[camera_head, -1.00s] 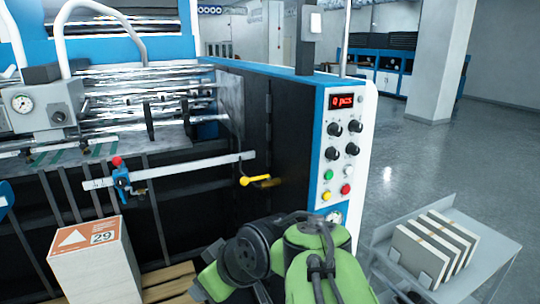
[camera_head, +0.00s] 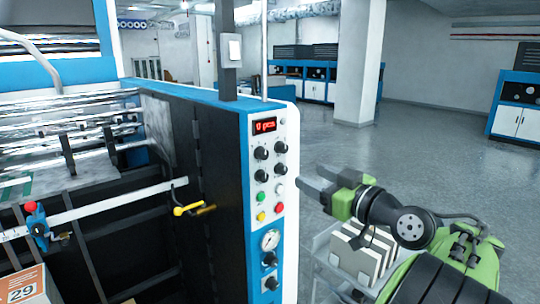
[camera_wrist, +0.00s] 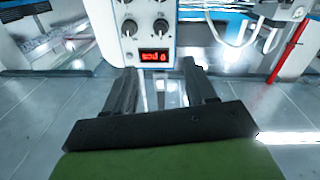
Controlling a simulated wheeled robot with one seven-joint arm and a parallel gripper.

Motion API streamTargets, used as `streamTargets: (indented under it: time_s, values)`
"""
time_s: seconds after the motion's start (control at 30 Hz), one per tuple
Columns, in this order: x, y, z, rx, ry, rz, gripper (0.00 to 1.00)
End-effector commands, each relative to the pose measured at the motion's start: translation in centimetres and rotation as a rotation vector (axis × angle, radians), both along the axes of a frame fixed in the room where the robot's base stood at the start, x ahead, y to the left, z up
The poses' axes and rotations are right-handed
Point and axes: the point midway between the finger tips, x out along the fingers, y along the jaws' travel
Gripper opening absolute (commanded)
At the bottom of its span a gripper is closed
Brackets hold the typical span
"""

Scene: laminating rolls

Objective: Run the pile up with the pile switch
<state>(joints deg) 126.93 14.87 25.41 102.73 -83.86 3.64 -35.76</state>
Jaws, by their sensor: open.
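The pile (camera_head: 22,290) is a stack with an orange-and-white label reading 29, cut off at the lower left of the head view. The white control panel (camera_head: 270,226) stands at the machine's right end. It carries a red display (camera_head: 264,125), several black knobs (camera_head: 261,153), coloured buttons and a gauge (camera_head: 270,240). I cannot tell which control is the pile switch. My gripper (camera_head: 308,188) is open and empty, just right of the panel at button height. In the wrist view my gripper (camera_wrist: 160,75) points at the panel, with the display (camera_wrist: 154,57) upside down and knobs (camera_wrist: 130,29) beyond it.
A yellow-handled lever (camera_head: 187,209) sticks out left of the panel. A red-knobbed clamp (camera_head: 34,222) sits on the ruler bar. A grey cart with upright boards (camera_head: 357,252) stands under my arm. Open floor (camera_head: 440,140) lies behind.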

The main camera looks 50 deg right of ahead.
Motion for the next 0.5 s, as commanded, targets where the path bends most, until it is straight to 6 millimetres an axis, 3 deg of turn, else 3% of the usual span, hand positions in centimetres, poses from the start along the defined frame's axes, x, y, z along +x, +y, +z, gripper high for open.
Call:
streamTargets:
  time_s: [0.5]
  values:
    - [4.6, -1.0, 0.0, 0.004, 0.004, 0.008, 0.56]
